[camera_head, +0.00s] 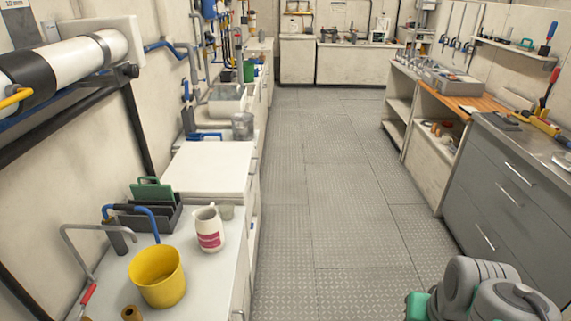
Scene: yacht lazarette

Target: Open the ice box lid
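A flat white lid-like panel (206,168) lies level on the left-hand counter run, in the middle distance. It looks like the ice box lid, and it appears shut. Its front edge faces the aisle, and the inside of the box is hidden. I cannot make out a handle on it. Part of my arm, grey and teal, shows at the bottom right, well apart from the panel. My gripper is not in view.
A yellow bucket (157,276), a white mug (209,229) and a dark rack (147,214) stand on the counter (205,287) nearer than the panel. A metal pot (242,126) stands beyond it. The aisle floor (330,190) is clear. Grey drawers (501,194) line the right.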

